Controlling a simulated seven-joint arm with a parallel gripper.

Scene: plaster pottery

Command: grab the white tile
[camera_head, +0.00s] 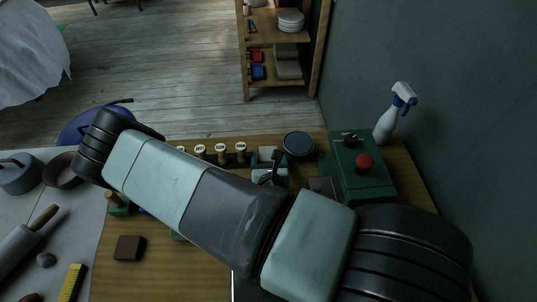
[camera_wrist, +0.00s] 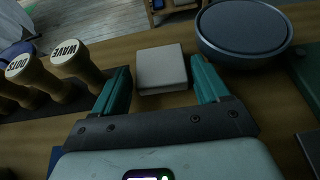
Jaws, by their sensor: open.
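The white tile (camera_wrist: 162,66) is a small pale square block with a thin front edge. It lies flat on the wooden table in the wrist view. My gripper (camera_wrist: 160,82) is open, with one teal finger to the left of the tile and one to the right. The tile's near part reaches between the fingertips, with a gap on both sides. In the head view my arm covers much of the table, and a pale patch near the gripper (camera_head: 270,168) is too small to identify surely.
A round dark dish (camera_wrist: 243,30) stands close behind the right finger. Wooden-handled stamps (camera_wrist: 76,62) stand to the left. A green box with a red button (camera_head: 363,163) and a spray bottle (camera_head: 394,115) are at the table's right. A wooden shelf (camera_head: 282,45) stands beyond.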

